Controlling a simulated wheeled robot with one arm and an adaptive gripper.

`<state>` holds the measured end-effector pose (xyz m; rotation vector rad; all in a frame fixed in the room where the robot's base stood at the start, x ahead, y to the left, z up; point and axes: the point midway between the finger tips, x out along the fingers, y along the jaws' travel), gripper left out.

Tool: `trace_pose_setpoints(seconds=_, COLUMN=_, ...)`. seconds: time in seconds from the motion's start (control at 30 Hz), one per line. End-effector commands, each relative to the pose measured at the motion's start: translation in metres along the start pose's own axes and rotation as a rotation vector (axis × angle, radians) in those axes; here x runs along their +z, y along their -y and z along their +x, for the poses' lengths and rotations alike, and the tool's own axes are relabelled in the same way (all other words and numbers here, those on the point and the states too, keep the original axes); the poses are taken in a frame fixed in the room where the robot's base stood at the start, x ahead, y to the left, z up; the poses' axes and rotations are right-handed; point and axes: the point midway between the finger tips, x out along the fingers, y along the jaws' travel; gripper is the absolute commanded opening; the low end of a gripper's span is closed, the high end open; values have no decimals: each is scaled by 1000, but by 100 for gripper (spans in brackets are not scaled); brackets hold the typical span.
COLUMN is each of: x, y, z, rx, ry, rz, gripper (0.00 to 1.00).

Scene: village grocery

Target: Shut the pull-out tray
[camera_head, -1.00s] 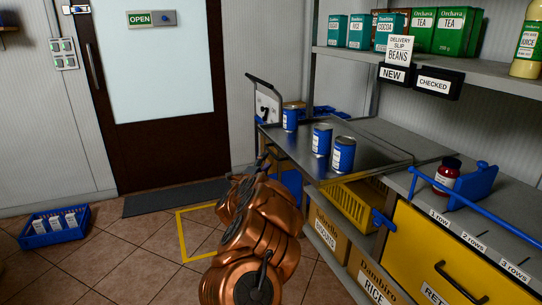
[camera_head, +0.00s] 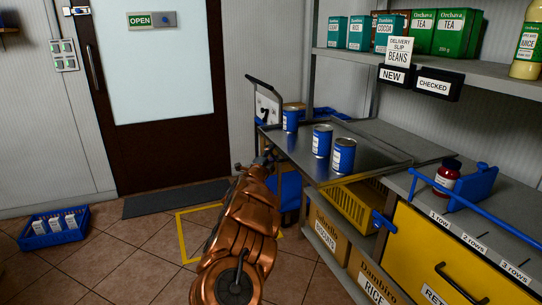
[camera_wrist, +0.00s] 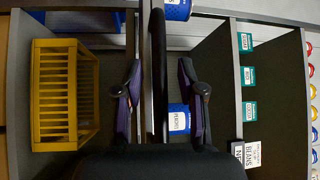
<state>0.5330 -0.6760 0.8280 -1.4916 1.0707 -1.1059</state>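The pull-out tray (camera_head: 285,146) is a flat metal sheet sticking out from the shelf unit, with blue cans standing on it. One can (camera_head: 290,120) is near its outer end. Two more cans (camera_head: 322,140) (camera_head: 343,155) stand closer to the shelf. In the wrist view my gripper (camera_wrist: 159,72) is open, its dark fingers apart on either side of the tray's edge-on outer end. A long black bar (camera_wrist: 158,60) runs between the fingers. Contact with the bar cannot be told. In the head view my arm largely hides the gripper at the tray's near left corner.
A yellow basket (camera_head: 357,207) sits below the tray, and it shows in the wrist view (camera_wrist: 64,95). A yellow drawer (camera_head: 420,240) and a blue rail (camera_head: 470,232) are at right. A hand truck (camera_head: 267,103) stands behind the tray.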

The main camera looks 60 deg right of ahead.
Motion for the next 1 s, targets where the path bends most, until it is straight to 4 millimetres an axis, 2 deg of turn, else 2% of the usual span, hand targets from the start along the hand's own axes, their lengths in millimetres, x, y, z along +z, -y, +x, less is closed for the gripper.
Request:
trace_pose_setpoints(seconds=0.27, x=0, y=0, z=0, rx=1, ry=0, rz=1, gripper=37)
trace_pose_setpoints(seconds=0.63, x=0, y=0, z=0, rx=1, ry=0, rz=1, gripper=0)
trace_pose_setpoints(seconds=1.0, x=0, y=0, z=0, rx=1, ry=0, rz=1, gripper=0)
